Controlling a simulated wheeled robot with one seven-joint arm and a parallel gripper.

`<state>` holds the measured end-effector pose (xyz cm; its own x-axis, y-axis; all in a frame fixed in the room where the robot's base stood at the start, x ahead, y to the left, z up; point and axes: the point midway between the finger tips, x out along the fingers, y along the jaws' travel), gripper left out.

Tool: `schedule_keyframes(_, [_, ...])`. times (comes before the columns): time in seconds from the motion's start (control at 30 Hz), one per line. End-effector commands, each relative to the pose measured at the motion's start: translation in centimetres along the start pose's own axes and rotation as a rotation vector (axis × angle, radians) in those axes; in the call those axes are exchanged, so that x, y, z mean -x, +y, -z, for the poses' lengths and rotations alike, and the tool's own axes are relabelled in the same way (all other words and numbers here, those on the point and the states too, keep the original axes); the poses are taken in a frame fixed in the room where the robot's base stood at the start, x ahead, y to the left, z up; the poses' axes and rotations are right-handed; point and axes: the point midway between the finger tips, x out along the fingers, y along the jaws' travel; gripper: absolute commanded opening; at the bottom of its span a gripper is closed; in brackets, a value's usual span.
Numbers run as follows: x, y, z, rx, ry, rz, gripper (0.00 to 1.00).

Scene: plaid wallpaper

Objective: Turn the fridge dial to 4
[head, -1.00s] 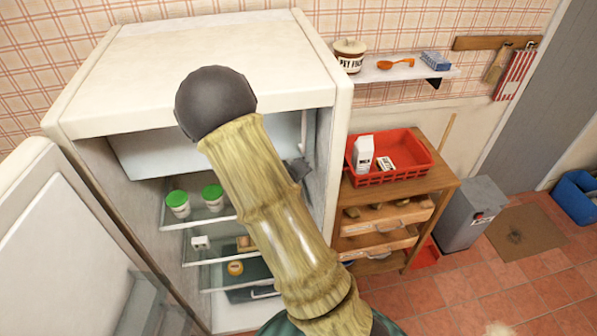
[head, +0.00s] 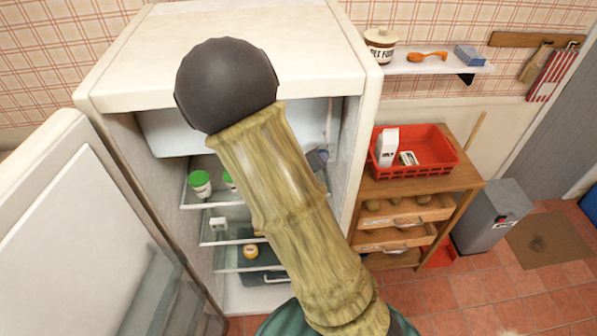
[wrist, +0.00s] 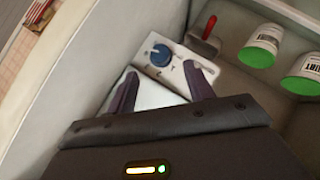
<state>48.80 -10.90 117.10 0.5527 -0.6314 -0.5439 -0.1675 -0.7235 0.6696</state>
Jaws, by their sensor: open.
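The fridge (head: 225,50) stands open in the head view, its door (head: 70,230) swung out to the left. In the wrist view the blue round dial (wrist: 160,55) sits on a pale control panel (wrist: 178,66) inside the fridge. A light pointer mark shows on the dial, but I cannot read its number. My gripper (wrist: 160,70) is open and empty, its two dark purple fingers apart and pointing toward the dial, which appears between and just beyond their tips. I cannot tell whether they touch the panel. In the head view my arm hides the dial and most of the gripper.
Green-lidded jars (wrist: 258,55) stand on a shelf near the gripper, with a red-handled scoop (wrist: 206,35) beside the panel. Right of the fridge is a wooden cart (head: 420,190) with a red basket (head: 440,152), then a grey bin (head: 492,215).

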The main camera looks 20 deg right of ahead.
Motion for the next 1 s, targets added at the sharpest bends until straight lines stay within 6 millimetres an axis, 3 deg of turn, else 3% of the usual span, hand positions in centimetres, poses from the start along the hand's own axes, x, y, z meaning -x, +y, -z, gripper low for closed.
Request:
schedule_keyframes(0.43, [8.0, 0.1, 0.1, 0.001, 0.002, 0.005, 0.52])
schedule_keyframes(0.8, [10.1, -0.1, -0.2, -0.001, 0.0, 0.001, 0.52])
schedule_keyframes(1.0, [10.3, 0.0, -0.2, 0.001, -0.003, 0.001, 0.52])
